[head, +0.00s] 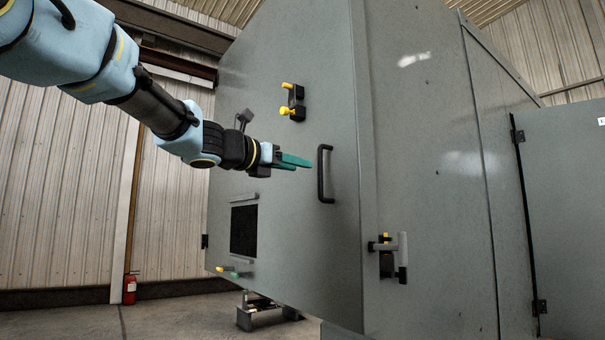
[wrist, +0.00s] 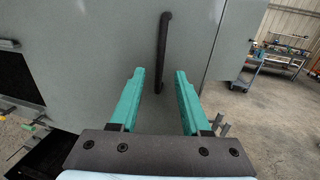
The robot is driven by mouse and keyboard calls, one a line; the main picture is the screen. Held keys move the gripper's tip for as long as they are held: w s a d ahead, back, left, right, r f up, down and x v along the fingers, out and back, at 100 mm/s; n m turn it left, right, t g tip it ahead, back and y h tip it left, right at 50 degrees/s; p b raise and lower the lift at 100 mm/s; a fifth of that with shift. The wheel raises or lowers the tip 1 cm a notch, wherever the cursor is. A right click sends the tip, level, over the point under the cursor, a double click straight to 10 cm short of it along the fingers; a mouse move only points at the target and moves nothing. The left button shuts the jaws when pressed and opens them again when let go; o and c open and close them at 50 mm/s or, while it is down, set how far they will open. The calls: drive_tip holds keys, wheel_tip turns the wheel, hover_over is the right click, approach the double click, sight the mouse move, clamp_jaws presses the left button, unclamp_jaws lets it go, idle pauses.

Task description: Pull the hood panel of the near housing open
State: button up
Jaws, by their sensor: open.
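The near housing is a large grey metal enclosure, and its hood panel (head: 300,230) is the grey face with a black vertical bar handle (head: 321,174). The handle also shows in the wrist view (wrist: 162,55), upright, beyond and between the fingertips. My gripper (head: 308,163) has teal fingers and points at the handle from the left, a short way apart from it. In the wrist view my gripper (wrist: 158,75) is open with nothing between its fingers. The panel looks flush with the housing at its right edge.
Yellow-knobbed latches (head: 293,102) sit above the handle. A grey lever latch (head: 402,258) is on the housing at lower right. A dark square opening (head: 243,231) lies left of the handle. A red extinguisher (head: 130,288) stands by the wall. A cart (wrist: 246,72) stands on open floor.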

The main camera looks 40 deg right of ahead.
sight(319, 171)
drive_tip(key=d+p, duration=0.1)
drive_tip(key=d, duration=0.5)
drive_tip(key=w+d+p, duration=0.1)
drive_tip(key=d, duration=0.2)
drive_tip(key=shift+w+d+p, duration=0.1)
drive_tip(key=shift+d+p, duration=0.05)
drive_tip(key=shift+p, duration=0.15)
clamp_jaws()
idle(1.0)
